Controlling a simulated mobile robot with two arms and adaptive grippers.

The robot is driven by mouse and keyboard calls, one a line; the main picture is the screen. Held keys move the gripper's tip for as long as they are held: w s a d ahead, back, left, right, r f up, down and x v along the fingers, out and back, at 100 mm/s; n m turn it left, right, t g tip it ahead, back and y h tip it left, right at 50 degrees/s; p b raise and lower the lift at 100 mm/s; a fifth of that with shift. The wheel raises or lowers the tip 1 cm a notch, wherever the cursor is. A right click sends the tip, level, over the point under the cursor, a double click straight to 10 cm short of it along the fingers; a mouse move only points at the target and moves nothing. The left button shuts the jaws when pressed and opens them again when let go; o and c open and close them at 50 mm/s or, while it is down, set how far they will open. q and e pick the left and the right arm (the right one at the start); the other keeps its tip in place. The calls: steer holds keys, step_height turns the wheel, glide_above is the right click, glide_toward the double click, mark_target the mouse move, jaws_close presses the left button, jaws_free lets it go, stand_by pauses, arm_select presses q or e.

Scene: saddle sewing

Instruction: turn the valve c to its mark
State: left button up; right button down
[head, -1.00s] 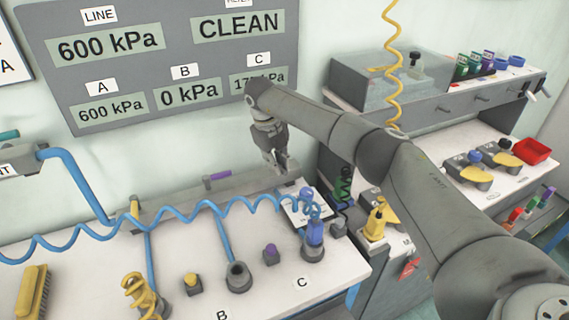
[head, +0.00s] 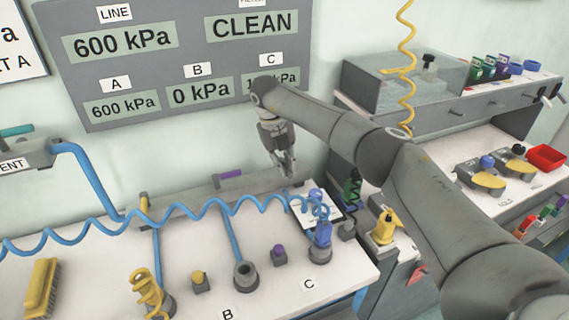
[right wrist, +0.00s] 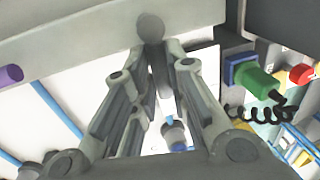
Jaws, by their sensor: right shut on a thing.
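My right gripper (head: 285,165) is at the right end of the grey manifold (head: 185,197) on the bench's back edge, where valve c belongs. I cannot see the mark or the handle's angle. The C readout (head: 284,76) is partly covered by my arm and starts with 1. My left gripper is out of view.
The purple handle (head: 229,174) and yellow handle (head: 144,203) stand to the left on the manifold. A coiled blue hose (head: 185,218) crosses the bench. A blue-topped fitting (head: 320,232) stands near label C. A glass-covered box (head: 405,80) is at the right.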

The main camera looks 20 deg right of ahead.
steer(key=c, duration=1.4)
jaws_free()
steer(key=shift+c, duration=0.2)
steer(key=shift+r, duration=0.1)
step_height(320, 180, up, 12)
steer(key=a, duration=0.2)
steer(key=shift+a+f, duration=0.15)
steer(key=shift+f, duration=0.05)
steer(key=shift+w+r, duration=0.1)
